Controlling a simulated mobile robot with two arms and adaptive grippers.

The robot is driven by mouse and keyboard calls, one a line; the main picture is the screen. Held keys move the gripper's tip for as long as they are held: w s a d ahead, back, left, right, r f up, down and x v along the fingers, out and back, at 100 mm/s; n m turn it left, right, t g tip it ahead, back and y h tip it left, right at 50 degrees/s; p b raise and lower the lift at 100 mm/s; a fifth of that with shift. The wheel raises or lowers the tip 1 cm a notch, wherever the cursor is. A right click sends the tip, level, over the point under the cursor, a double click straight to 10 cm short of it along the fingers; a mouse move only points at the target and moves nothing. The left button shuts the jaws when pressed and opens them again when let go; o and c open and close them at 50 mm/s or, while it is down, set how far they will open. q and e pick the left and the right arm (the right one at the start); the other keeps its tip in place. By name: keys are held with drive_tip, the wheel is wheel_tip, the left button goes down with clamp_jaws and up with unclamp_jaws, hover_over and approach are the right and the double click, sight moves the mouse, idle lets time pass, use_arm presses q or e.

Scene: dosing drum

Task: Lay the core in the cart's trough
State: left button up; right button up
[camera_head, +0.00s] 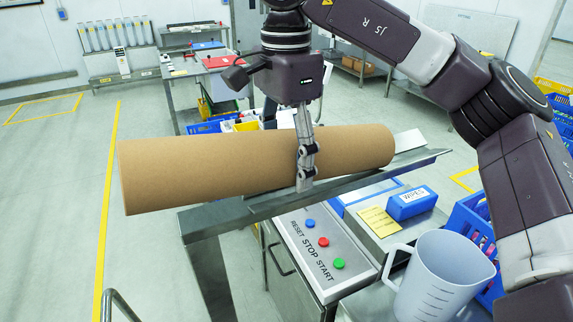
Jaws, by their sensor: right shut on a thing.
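The core is a long brown cardboard tube (215,165) lying nearly level across the middle of the view. My right gripper (306,180) reaches down from above and is shut on the core right of its middle, one finger showing on the near side. The trough is a grey metal channel (278,203) on a metal frame, running below and behind the core. The core's right part is over the trough and its left end sticks out past the trough's left end. I cannot tell whether the core touches the trough. My left gripper is not in view.
A control panel (318,250) with blue, red and green buttons stands below the trough. A measuring jug (440,275), a blue wipes pack (411,203) and a blue crate (470,222) are at the right. Benches stand behind. The floor at the left is clear.

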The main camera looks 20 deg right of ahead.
drive_tip(key=shift+f, duration=0.4)
drive_tip(key=o, duration=1.6)
drive_tip(key=shift+f, duration=0.1)
drive_tip(key=o, duration=0.4)
drive_tip(key=shift+d, duration=0.1)
wheel_tip(320, 180, up, 12)
drive_tip(key=shift+r+p, duration=0.1)
drive_tip(key=shift+p, duration=0.85)
